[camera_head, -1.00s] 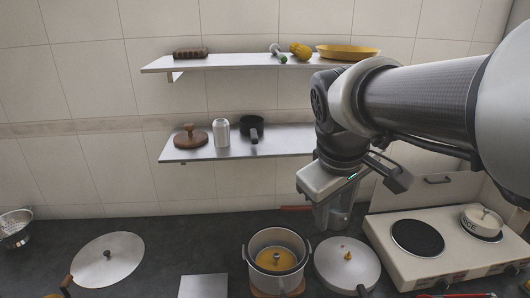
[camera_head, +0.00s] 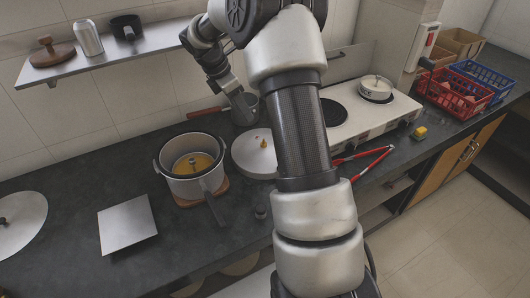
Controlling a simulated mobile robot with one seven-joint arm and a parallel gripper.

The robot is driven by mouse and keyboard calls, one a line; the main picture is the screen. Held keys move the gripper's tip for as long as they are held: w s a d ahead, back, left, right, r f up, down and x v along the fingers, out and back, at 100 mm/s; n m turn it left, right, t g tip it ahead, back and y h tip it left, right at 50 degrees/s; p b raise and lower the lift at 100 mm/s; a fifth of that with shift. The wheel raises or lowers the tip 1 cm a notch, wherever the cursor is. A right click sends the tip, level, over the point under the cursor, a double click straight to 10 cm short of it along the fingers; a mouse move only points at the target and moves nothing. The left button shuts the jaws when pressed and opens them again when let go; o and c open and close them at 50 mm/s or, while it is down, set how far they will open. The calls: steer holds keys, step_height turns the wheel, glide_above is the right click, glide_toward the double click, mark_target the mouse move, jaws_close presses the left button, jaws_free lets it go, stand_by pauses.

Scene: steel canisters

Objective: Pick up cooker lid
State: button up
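A round pale metal lid with a small yellow-orange knob, which looks like the cooker lid (camera_head: 246,160), lies on the dark counter. My arm hides its right edge. Left of it, an open metal cooker pot (camera_head: 178,184) with a dark handle stands on a wooden board; something yellow is inside. My gripper (camera_head: 236,98) is behind the lid from the camera, above the back of the counter and apart from the lid. Its fingers overlap a grey pan in the picture, so their opening is unclear.
The grey pan (camera_head: 249,116) has a red handle. A two-plate stove (camera_head: 345,137) carries a white pot (camera_head: 376,84). Red-handled tongs (camera_head: 372,163) and a yellow sponge (camera_head: 419,132) lie at right. A square plate (camera_head: 127,222) lies at left. A shelf (camera_head: 110,57) hangs above.

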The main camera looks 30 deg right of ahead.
steer(key=x, duration=1)
steer(key=shift+f+b, duration=0.15)
steer(key=shift+b, duration=0.2)
steer(key=shift+s+x, duration=0.15)
steer(key=shift+x, duration=1.2)
steer(key=shift+s+x, duration=0.1)
steer(key=shift+x, duration=1.2)
jaws_close()
steer(key=shift+d, duration=0.1)
